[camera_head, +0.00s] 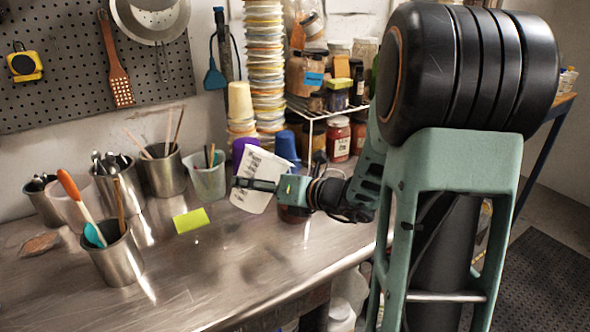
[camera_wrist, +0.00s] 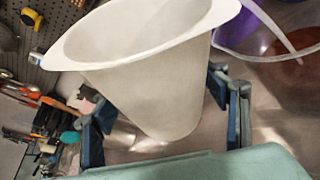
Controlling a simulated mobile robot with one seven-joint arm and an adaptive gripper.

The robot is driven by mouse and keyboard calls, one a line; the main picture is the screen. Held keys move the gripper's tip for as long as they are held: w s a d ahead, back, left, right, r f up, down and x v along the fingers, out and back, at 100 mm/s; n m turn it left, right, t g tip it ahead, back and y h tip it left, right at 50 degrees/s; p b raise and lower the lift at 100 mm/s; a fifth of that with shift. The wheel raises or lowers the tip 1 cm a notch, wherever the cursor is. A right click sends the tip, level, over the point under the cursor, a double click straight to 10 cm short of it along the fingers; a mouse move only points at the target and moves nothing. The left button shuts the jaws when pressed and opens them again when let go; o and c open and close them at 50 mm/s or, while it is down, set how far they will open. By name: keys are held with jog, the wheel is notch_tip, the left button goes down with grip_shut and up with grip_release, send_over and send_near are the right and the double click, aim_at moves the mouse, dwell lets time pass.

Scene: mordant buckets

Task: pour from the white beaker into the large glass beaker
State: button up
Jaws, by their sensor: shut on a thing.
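The white beaker (camera_head: 256,172) has dark markings on its side and is tilted, held a little above the steel table. My gripper (camera_head: 258,185) is shut on it. In the wrist view the white beaker (camera_wrist: 150,75) fills the middle between my gripper's two fingers (camera_wrist: 165,122), with its wide rim toward the top; its contents cannot be seen. The large glass beaker (camera_wrist: 288,58) is at the right edge of the wrist view, clear, with something reddish at its bottom. In the head view, mostly hidden behind my gripper, only a dark red part (camera_head: 293,214) shows.
A purple cup (camera_head: 240,147) and a blue cup (camera_head: 286,146) stand behind the white beaker. A grey-green cup (camera_head: 208,180) and steel utensil pots (camera_head: 117,260) stand to the left. A yellow-green note (camera_head: 191,220) lies on the table (camera_head: 215,280), whose front is clear.

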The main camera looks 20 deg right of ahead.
jog(key=shift+d+r+p, duration=0.15)
jog(key=shift+r+p, duration=0.45)
jog(key=shift+p, duration=0.05)
dwell(0.3)
jog(key=shift+w+m+y+p, duration=0.1)
jog(key=shift+m+y+p, duration=0.4)
jog(key=shift+m, duration=0.4)
dwell(1.5)
jog(key=shift+r+m+p, duration=0.4)
jog(key=shift+r+p, duration=0.05)
jog(key=shift+p, duration=0.15)
dwell(1.8)
